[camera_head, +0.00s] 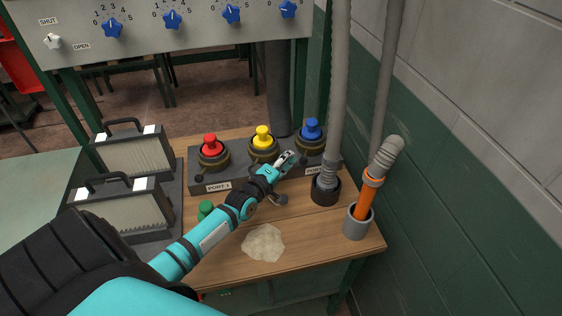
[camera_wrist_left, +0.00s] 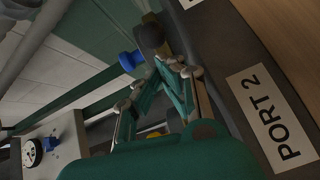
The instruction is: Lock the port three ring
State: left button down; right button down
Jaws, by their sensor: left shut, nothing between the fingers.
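The port three plug is blue (camera_head: 311,130) and stands at the right end of the dark port box (camera_head: 232,180), with a dark and yellowish ring (camera_head: 312,144) around its base. My left gripper (camera_head: 292,155) is shut and empty, at the front left of that ring. In the left wrist view the closed fingertips (camera_wrist_left: 170,68) are close to a dark rounded knob (camera_wrist_left: 150,36); I cannot tell whether they touch. The blue plug (camera_wrist_left: 130,61) shows just past it. The port three label (camera_head: 315,170) is partly covered. My right gripper is not in view.
Red (camera_head: 210,145) and yellow (camera_head: 263,136) plugs stand left of port three. A grey hose in a dark socket (camera_head: 325,190) and an orange-handled tool in a grey cup (camera_head: 357,222) stand close on the right. A pale powder patch (camera_head: 263,243) lies in front.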

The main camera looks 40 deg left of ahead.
pick_arm(q)
jog(key=shift+w, duration=0.15)
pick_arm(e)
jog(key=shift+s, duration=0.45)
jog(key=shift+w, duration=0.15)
